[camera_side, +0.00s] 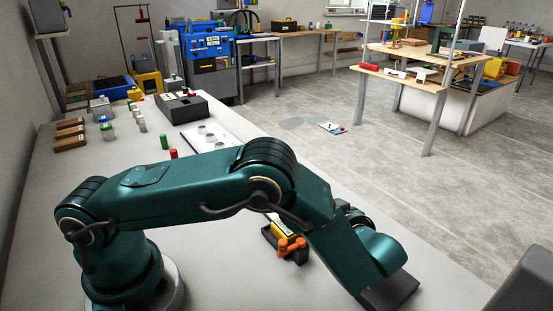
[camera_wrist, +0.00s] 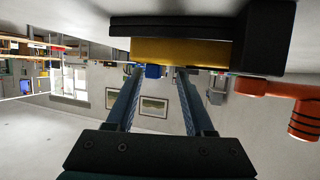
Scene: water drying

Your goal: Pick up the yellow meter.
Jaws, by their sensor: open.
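The yellow meter (camera_side: 280,229) sits in a black holder (camera_side: 270,238) on the pale bench, partly hidden behind my arm. It also shows in the wrist view (camera_wrist: 180,51) as a yellow block between dark parts, near the top of the upside-down picture. My gripper (camera_wrist: 159,72) is open, with its two blue fingers apart and nothing held between them. The fingertips point toward the meter's side of the view; the exact gap to it I cannot tell. In the side view the fingers are not clearly visible; the wrist end is low at right of the meter.
An orange part (camera_side: 291,246) stands right by the meter; it also shows in the wrist view (camera_wrist: 300,105). Farther back on the bench are a white plate (camera_side: 212,137), a red cylinder (camera_side: 173,154), several bottles and a dark box (camera_side: 182,108). The near bench at left is bare.

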